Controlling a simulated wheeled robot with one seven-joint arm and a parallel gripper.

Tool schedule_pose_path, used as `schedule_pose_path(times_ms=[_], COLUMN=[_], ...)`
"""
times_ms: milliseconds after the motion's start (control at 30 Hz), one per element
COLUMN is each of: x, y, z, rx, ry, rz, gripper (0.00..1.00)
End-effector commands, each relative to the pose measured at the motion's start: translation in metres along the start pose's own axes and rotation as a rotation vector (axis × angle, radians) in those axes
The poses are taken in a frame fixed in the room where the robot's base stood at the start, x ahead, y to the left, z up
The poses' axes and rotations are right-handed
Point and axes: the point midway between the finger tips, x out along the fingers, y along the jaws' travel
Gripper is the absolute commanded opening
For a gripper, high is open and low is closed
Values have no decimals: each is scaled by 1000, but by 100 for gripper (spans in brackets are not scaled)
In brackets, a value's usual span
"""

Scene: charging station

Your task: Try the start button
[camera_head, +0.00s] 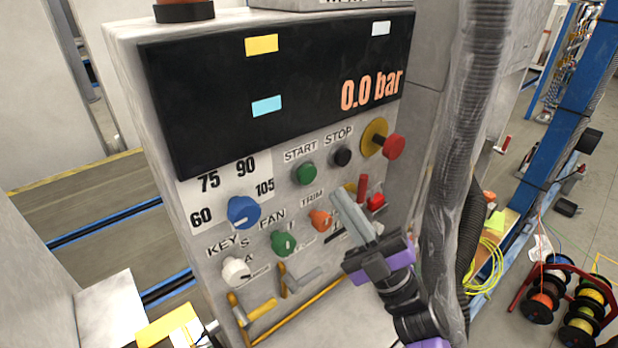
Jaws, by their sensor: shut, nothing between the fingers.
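The green start button (305,174) sits on the control panel (215,262) under the label START. The black stop button (343,156) is to its right. My gripper (347,207) is shut and empty, with its fingers pointing up and left in front of the panel's lower right part. Its tips are below and to the right of the start button, apart from it in the picture. The gripper covers part of the panel around the lower controls. The dark display (290,80) above reads 0.0 bar.
A red emergency knob (393,147), a blue dial (243,212), a green fan knob (283,243) and an orange trim knob (320,219) stick out around the start button. A thick grey hose (465,130) hangs right of the panel. Cable reels (565,305) stand on the floor at right.

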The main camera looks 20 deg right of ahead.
Motion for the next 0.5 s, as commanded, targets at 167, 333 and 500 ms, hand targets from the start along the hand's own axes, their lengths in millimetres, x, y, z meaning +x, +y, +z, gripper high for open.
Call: schedule_pose_path(times_ms=[167,333,500], x=[14,25,30], y=[-13,-20,-22], z=[12,19,22], rx=[-1,0,0], ry=[2,2,-1], rz=[0,0,0], gripper=[0,0,0])
